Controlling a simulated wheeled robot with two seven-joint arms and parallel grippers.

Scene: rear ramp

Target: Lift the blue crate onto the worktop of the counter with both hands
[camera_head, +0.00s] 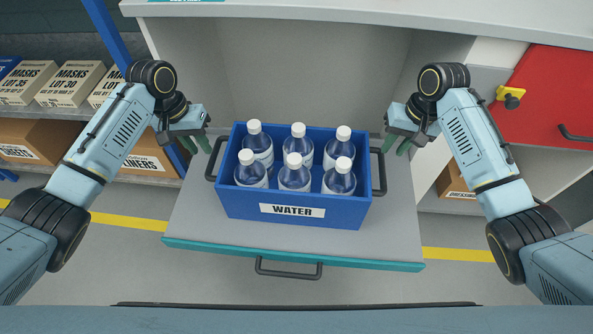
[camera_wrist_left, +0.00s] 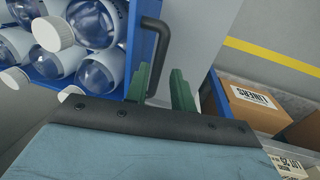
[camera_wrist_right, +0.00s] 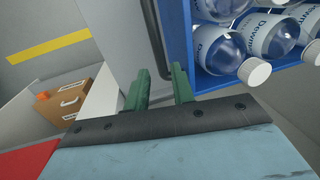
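The blue crate (camera_head: 235,205), labelled WATER and holding several capped bottles, sits upright on a pulled-out grey drawer platform (camera_head: 395,225). It has a dark handle on each side. My left gripper (camera_head: 198,145) is open near the far end of the left handle (camera_head: 213,160). In the left wrist view that handle (camera_wrist_left: 162,45) runs down between the finger tips. My right gripper (camera_head: 397,145) is open near the right handle (camera_head: 379,172). In the right wrist view the handle (camera_wrist_right: 153,35) lines up between the fingers. I cannot tell whether either handle lies inside the grip. The counter worktop (camera_head: 350,9) is at the top.
The platform has a teal front edge (camera_head: 300,256) and a dark pull handle (camera_head: 289,271). Shelves with boxes of masks (camera_head: 70,82) stand at the left behind a blue post. A red panel (camera_head: 555,95) is at the right. The floor in front has a yellow stripe.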

